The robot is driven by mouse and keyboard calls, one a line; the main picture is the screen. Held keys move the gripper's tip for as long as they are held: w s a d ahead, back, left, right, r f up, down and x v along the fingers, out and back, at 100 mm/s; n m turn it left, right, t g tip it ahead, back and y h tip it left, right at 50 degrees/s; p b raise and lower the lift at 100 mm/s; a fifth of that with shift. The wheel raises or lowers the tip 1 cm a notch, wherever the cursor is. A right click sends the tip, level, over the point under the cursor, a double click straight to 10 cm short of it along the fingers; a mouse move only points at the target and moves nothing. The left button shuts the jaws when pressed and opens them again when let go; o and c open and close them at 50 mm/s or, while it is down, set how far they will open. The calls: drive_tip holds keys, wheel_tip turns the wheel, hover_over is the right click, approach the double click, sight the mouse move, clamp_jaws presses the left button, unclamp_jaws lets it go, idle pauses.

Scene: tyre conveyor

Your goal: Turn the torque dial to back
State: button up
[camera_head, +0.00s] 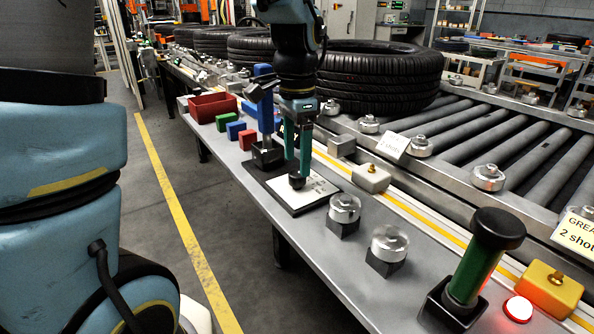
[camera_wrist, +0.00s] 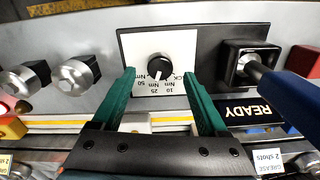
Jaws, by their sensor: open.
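The torque dial (camera_head: 297,181) is a black round knob on a white plate (camera_head: 314,194) on the grey bench. In the wrist view the dial (camera_wrist: 159,66) is at upper middle, with a pale pointer mark on its lower side, towards the printed 25 Nm. Labels including 50, 25 and 10 Nm run along that side of the plate. My gripper (camera_head: 298,168) points down over the dial. Its teal fingers are open, and in the wrist view the gripper (camera_wrist: 159,74) has one fingertip on each side of the dial. I cannot tell whether they touch it.
A blue-handled tool in a black holder (camera_head: 266,158) stands close beside the plate. A green cylinder with a black top (camera_head: 482,260) and a lit red button (camera_head: 518,308) are nearer. Tyres (camera_head: 380,78) lie on the conveyor behind.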

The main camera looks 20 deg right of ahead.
sight(297, 173)
drive_tip(key=shift+f, duration=1.75)
clamp_jaws()
